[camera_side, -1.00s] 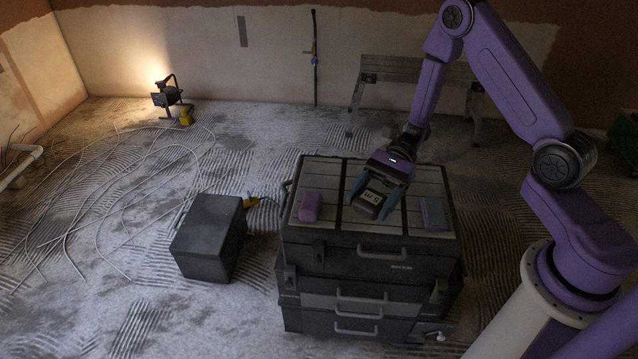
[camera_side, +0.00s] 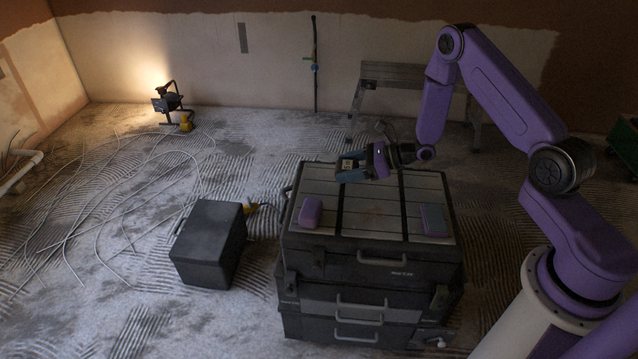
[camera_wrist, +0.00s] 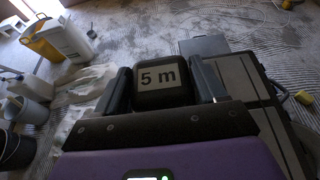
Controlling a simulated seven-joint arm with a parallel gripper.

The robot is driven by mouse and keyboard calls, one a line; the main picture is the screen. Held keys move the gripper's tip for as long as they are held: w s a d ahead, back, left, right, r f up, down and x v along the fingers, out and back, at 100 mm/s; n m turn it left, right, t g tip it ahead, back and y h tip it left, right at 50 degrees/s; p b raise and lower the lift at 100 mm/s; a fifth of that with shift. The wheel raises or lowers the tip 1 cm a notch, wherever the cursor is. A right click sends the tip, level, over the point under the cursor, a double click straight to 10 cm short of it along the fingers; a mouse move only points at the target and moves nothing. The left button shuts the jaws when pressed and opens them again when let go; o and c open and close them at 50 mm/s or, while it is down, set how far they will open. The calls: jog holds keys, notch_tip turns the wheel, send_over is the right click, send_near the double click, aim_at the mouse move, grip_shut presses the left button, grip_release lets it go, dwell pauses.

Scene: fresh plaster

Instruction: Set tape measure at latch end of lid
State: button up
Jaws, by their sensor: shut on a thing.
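The tape measure (camera_side: 348,164) is dark with a pale label. In the wrist view the tape measure (camera_wrist: 161,84) reads "5 m" and sits between both fingers. My gripper (camera_side: 352,170) is shut on it and holds it above the far part of the lid, pointing left. It also shows in the wrist view (camera_wrist: 163,90). The lid (camera_side: 372,210) is the ridged top of a stacked black toolbox, with dark bands across it.
A dark box (camera_side: 209,243) stands on the floor to the left. A work bench (camera_side: 390,75) stands behind.

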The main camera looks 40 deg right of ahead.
jog(key=w+f, duration=0.3)
jog(key=w, duration=0.4)
send_over(319, 189)
jog(key=s, duration=0.2)
jog(key=f, duration=0.4)
jog(key=shift+w+f, duration=0.15)
jog(key=shift+w, duration=0.1)
jog(key=shift+w+f, duration=0.75)
jog(key=shift+f, duration=1.6)
jog(key=shift+f, duration=0.6)
jog(key=o, duration=1.2)
